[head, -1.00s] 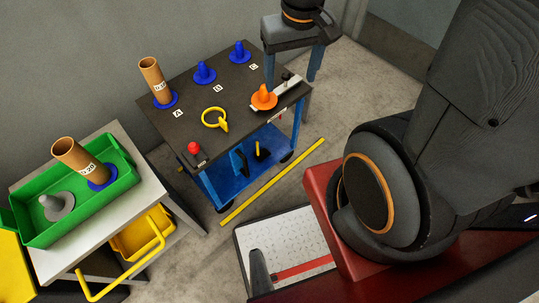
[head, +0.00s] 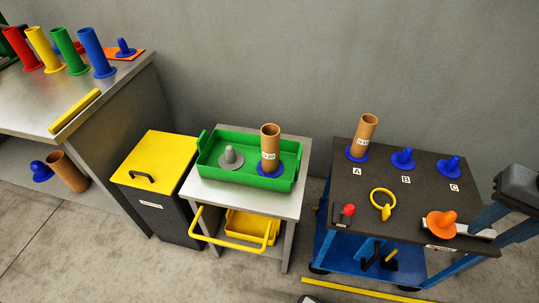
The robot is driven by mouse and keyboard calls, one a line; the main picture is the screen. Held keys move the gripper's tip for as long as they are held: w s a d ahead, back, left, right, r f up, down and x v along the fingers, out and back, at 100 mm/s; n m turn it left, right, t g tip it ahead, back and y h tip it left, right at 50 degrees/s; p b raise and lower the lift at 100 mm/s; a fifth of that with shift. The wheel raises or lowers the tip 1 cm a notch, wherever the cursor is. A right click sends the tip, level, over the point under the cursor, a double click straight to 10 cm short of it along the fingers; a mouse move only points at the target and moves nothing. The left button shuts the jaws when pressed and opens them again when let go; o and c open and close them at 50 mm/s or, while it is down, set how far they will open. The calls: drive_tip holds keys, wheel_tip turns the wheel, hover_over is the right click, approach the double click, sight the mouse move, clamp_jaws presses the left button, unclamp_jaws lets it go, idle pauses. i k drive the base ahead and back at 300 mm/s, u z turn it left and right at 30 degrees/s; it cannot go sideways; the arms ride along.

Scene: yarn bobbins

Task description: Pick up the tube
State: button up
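Several tubes are in the head view. One brown cardboard tube (head: 270,146) with a white label stands upright on a blue base in the green tray (head: 216,177). Another brown labelled tube (head: 366,134) stands on a blue base by the letter A on the dark-topped cart (head: 345,187). A third brown tube (head: 68,172) lies tilted on the lower shelf at left, beside a blue peg piece (head: 41,171). Red, yellow, green (head: 69,48) and blue (head: 95,50) tubes stand on the metal bench. My gripper is not in view.
A grey peg (head: 231,157) sits in the green tray. Blue pegs stand at B (head: 403,159) and C (head: 450,166). An orange peg (head: 441,222), a red knob (head: 348,210) and a yellow ring (head: 382,198) are on the cart. A yellow-lidded bin (head: 157,155) stands left.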

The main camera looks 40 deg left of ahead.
sight(271, 133)
drive_tip(key=u, duration=1.7)
drive_tip(key=k, duration=0.5)
drive_tip(key=u, duration=1.7)
drive_tip(key=i, duration=1.45)
drive_tip(key=z, duration=2.65)
